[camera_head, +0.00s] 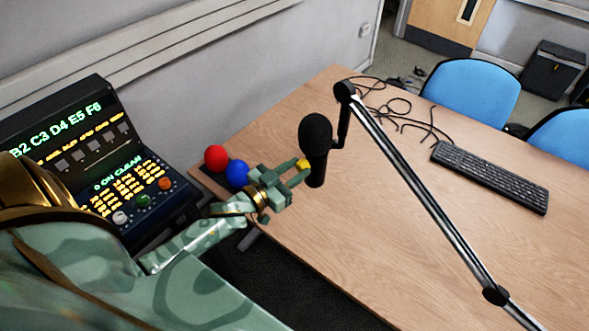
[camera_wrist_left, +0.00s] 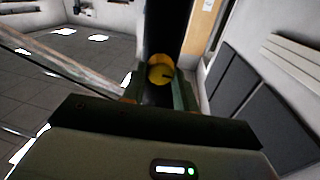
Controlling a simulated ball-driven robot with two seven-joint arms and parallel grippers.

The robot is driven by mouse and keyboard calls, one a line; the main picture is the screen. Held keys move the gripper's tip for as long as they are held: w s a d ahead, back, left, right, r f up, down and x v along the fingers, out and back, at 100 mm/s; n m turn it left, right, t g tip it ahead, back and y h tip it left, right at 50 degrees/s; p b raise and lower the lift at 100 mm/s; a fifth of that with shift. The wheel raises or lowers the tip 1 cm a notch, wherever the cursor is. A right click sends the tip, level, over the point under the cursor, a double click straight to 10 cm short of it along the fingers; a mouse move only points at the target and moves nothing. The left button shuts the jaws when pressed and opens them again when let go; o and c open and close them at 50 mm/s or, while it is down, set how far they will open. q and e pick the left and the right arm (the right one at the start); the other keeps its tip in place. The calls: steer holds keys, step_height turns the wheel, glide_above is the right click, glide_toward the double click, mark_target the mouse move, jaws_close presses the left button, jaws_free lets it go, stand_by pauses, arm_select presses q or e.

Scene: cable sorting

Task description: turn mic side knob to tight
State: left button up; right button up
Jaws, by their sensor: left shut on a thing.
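A black microphone (camera_head: 316,134) hangs upright from a boom arm (camera_head: 420,190) over the wooden table. A yellow knob (camera_head: 304,164) sits on the left side of its body. My left gripper (camera_head: 300,171) reaches in from the left, with its fingertips at the knob and shut on it. In the left wrist view the round yellow knob (camera_wrist_left: 160,70) with a dark mark lies between the two fingers (camera_wrist_left: 160,88), against the dark mic body (camera_wrist_left: 165,28). The fingers partly cover the knob's edges. My right gripper is not in view.
A red ball (camera_head: 215,157) and a blue ball (camera_head: 236,173) stand close behind my left gripper. A control console (camera_head: 75,140) is at the left. A keyboard (camera_head: 490,175) and black cables (camera_head: 405,112) lie on the table (camera_head: 370,260). The table front is clear.

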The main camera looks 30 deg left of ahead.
arm_select(q)
steer(key=m, duration=0.4)
steer(key=shift+p, duration=0.35)
steer(key=m, duration=0.4)
steer(key=shift+d, duration=0.1)
steer(key=m, duration=0.5)
steer(key=shift+f+b, duration=0.2)
steer(key=shift+b, duration=0.2)
steer(key=shift+m+b, duration=0.5)
steer(key=shift+m, duration=1.5)
steer(key=o, duration=1)
